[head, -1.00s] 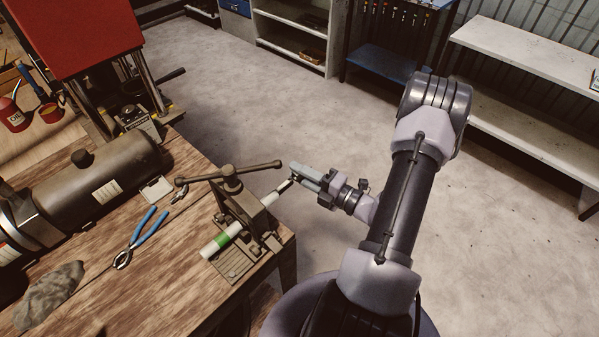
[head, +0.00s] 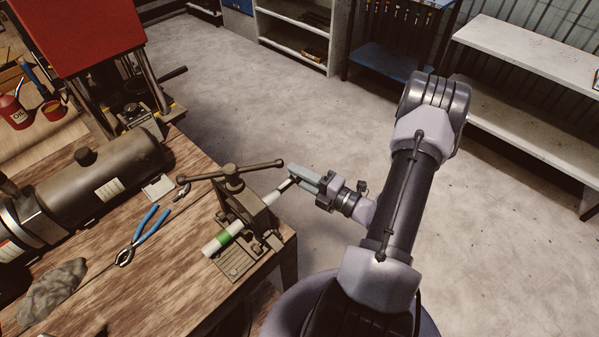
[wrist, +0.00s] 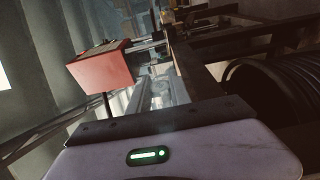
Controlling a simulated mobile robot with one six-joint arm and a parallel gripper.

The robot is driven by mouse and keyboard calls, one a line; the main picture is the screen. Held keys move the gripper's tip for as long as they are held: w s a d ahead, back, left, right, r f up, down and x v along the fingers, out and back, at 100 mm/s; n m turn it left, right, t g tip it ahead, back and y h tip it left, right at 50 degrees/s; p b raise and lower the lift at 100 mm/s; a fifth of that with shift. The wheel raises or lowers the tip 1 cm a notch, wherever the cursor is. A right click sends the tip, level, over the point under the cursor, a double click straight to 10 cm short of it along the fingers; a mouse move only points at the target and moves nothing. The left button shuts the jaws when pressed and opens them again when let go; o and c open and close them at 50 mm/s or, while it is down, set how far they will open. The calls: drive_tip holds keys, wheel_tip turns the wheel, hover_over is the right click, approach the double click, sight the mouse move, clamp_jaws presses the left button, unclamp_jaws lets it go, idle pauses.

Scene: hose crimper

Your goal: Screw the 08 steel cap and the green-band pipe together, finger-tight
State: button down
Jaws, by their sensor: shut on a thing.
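The white pipe with a green band (head: 222,240) lies clamped in the bench vise (head: 246,208), its free end pointing right past the table edge. My gripper (head: 293,175) is at that free end, its fingers closed together there. The 08 steel cap cannot be made out clearly; a small dark piece shows between the fingertips and the pipe end, and the fingers hide most of it. Whether it sits on the pipe or just touches it cannot be told. In the wrist view the gripper fingers (wrist: 160,92) are seen from behind, and what they hold is hidden.
The vise's long handle (head: 232,174) reaches close to my gripper. Blue-handled pliers (head: 142,238), a grey rag (head: 52,290) and a dark cylindrical machine (head: 95,188) lie on the wooden bench. A red press (head: 80,35) stands behind. The floor right of the bench is clear.

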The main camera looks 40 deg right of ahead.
drive_tip(key=shift+a, duration=0.2)
drive_tip(key=c, duration=1.1)
unclamp_jaws()
drive_tip(key=p+v, duration=0.2)
drive_tip(key=v, duration=1.5)
drive_tip(key=shift+s, duration=0.2)
